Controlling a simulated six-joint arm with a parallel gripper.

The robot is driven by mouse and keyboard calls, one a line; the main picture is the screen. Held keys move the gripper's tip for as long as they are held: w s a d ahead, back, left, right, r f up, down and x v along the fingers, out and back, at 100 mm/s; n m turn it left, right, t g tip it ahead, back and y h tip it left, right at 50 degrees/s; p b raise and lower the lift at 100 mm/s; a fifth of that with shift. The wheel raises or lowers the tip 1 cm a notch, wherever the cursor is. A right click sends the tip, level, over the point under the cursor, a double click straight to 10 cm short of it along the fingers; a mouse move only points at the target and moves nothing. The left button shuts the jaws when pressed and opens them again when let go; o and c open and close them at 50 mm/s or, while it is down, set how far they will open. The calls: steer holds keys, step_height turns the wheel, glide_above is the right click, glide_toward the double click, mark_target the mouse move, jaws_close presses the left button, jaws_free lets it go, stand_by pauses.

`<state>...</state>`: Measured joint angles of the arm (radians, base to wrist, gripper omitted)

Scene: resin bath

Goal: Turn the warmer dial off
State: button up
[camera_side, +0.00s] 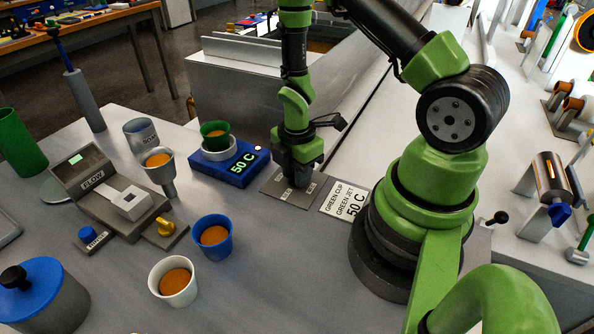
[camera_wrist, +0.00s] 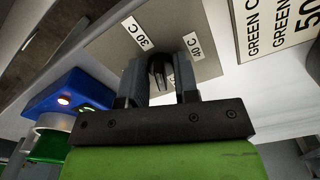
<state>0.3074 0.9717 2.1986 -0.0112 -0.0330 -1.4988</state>
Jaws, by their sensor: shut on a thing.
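The warmer dial (camera_wrist: 159,72) is a small dark knob on a grey plate (camera_side: 276,188) with temperature labels. In the wrist view, 30 C and 40 C labels show on the plate. My gripper (camera_wrist: 160,85) is shut on the dial, its fingers on either side of it. In the side view my gripper (camera_side: 298,180) points down over the plate and hides the dial. The blue warmer (camera_side: 232,166) stands left of the plate. Its display reads 50 C in green, and an orange lamp (camera_wrist: 64,100) glows on it in the wrist view. A green cup (camera_side: 215,131) sits in the warmer's well.
A card (camera_side: 346,200) reading GREEN CUP, GREEN JET, 50 C lies right of the plate. A blue cup (camera_side: 212,236) and a white cup (camera_side: 173,281) with orange contents stand in front. A FLOW unit (camera_side: 96,185) and a funnel (camera_side: 160,166) are at left.

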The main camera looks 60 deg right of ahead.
steer(key=n, duration=0.6)
steer(key=shift+w, duration=0.1)
steer(key=n, duration=0.6)
steer(key=shift+w, duration=0.1)
steer(key=n, duration=0.5)
steer(key=shift+w+a, duration=0.1)
steer(key=shift+a+n, duration=0.1)
steer(key=shift+n, duration=2.3)
steer(key=shift+w, duration=0.1)
steer(key=o, duration=0.6)
steer(key=shift+c, duration=0.2)
